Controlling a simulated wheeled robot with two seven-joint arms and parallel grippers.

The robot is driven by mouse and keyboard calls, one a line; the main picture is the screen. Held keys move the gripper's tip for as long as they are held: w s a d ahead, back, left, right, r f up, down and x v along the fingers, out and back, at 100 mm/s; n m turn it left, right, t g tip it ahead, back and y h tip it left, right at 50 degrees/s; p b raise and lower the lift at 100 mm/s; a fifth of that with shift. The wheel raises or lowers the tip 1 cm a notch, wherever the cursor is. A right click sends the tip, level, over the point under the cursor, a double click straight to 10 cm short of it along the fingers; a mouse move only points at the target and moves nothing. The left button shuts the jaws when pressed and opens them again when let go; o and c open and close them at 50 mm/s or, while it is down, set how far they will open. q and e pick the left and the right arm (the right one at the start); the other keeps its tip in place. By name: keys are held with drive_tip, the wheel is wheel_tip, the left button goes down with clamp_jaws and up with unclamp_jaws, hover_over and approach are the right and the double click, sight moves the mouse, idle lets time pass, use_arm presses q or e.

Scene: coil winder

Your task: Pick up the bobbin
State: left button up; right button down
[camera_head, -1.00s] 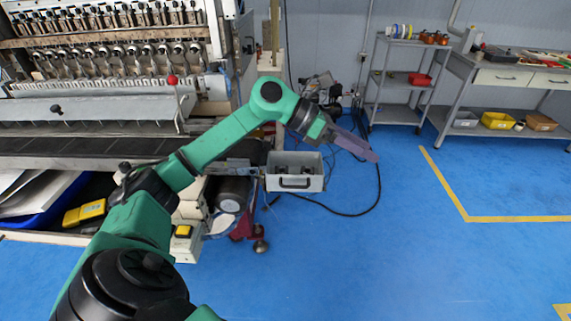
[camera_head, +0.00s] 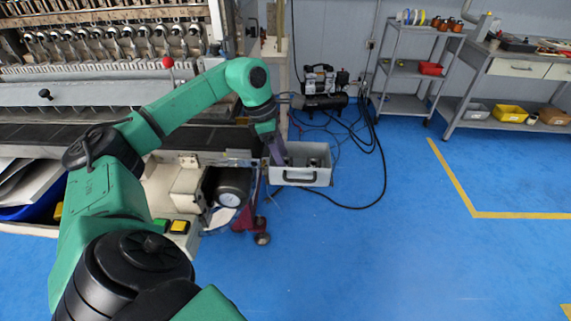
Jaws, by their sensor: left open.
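My left gripper (camera_head: 275,150) points down at the left part of a grey open box with a handle (camera_head: 302,178). Its jaws are open, and its fingers overlap the box's left side in the picture. A small dark item (camera_head: 314,162) shows inside the box on the right; it may be a bobbin, but it is too small to tell. The left part of the box's inside is partly hidden by my fingers. I cannot tell whether they touch anything. My right gripper is not in view.
The winding machine (camera_head: 100,92) fills the left side. A black compressor (camera_head: 324,88) and loose cables (camera_head: 383,165) lie behind the box. A shelf rack (camera_head: 402,104) with coloured spools (camera_head: 410,17) and a workbench (camera_head: 478,62) stand at the back right. The blue floor at right is clear.

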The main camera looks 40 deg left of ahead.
use_arm(q)
drive_tip(key=shift+x, duration=0.85)
clamp_jaws()
drive_tip(key=shift+w+r, duration=0.1)
wheel_tip(320, 180, up, 20)
drive_tip(key=p, duration=0.5)
